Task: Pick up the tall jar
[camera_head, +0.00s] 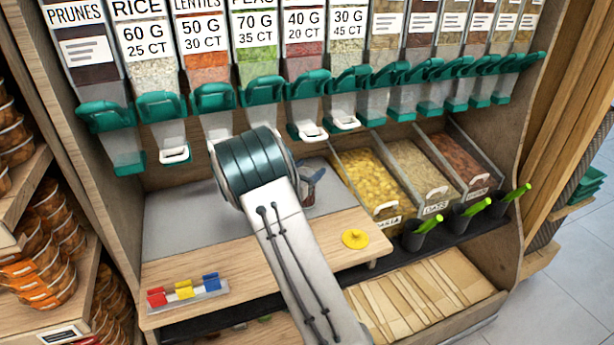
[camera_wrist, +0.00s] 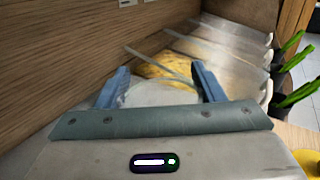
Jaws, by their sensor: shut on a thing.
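My gripper (camera_wrist: 163,78) has its two blue fingers on either side of a pale, see-through rounded thing (camera_wrist: 162,95), which looks like the glass jar. The fingers are shut on it. Its lower part is hidden by the gripper body, so its full height does not show. In the head view my arm hides most of the gripper (camera_head: 312,184); one blue finger shows to the right of the dark green wrist. The jar cannot be made out clearly there.
A grey scale-like surface and wooden counter (camera_head: 300,243) lie below. Open bins with pasta (camera_head: 372,182) and grains stand to the right. Green-handled scoops (camera_head: 470,210) stick up in front. Dispensers with teal spouts (camera_head: 262,91) hang above. A yellow disc (camera_head: 355,239) lies on the counter.

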